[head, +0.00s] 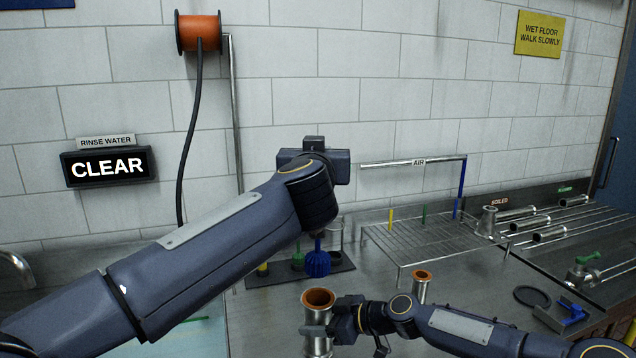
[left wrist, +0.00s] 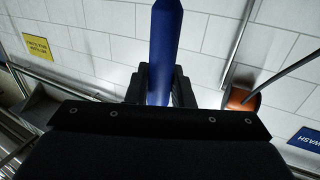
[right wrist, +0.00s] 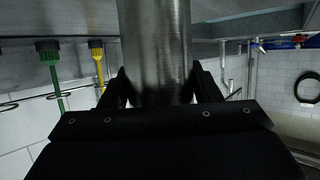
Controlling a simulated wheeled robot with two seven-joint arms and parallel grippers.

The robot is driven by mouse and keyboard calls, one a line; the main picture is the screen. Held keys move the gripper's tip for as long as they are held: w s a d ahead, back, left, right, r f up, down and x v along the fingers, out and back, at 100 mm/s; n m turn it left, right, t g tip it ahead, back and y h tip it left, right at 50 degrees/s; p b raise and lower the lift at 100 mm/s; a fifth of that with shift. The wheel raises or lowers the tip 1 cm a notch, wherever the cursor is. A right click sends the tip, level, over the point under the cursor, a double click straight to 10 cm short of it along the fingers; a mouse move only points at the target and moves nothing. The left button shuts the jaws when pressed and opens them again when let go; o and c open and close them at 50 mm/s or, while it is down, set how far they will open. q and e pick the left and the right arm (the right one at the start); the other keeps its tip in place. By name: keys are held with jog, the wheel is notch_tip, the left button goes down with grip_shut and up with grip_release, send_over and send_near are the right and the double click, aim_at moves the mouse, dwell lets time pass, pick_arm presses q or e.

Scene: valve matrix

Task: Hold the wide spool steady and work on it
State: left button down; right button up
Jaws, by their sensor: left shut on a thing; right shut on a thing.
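The wide spool (head: 318,345) is a steel tube with a flanged, orange-lined top, upright at the bottom centre of the head view. My right gripper (head: 331,320) is shut around its side; the steel wall (right wrist: 155,45) fills the space between the jaws in the right wrist view. My left gripper (head: 314,160) is raised in front of the tiled wall, shut on a blue brush handle (left wrist: 166,45). A blue brush head (head: 317,263) shows below my left forearm, over the brush rack; the forearm hides the link between it and the gripper. The spool's bottom is out of view.
The brush rack (head: 341,269) also has green and yellow brushes. A narrower spool (head: 421,290) stands behind my right wrist. A wire drying rack (head: 415,244) stands to the right, with several steel tubes beyond. The lit sign (head: 107,167) reads CLEAR.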

pick_arm(q)
jog(key=shift+f, duration=0.15)
send_over(318, 260)
jog(key=w, duration=0.2)
jog(key=shift+f, duration=3.85)
jog(key=shift+f, duration=6.35)
jog(key=shift+r, duration=0.1)
jog(key=shift+r, duration=6.8)
notch_tip(318, 260, down, 14)
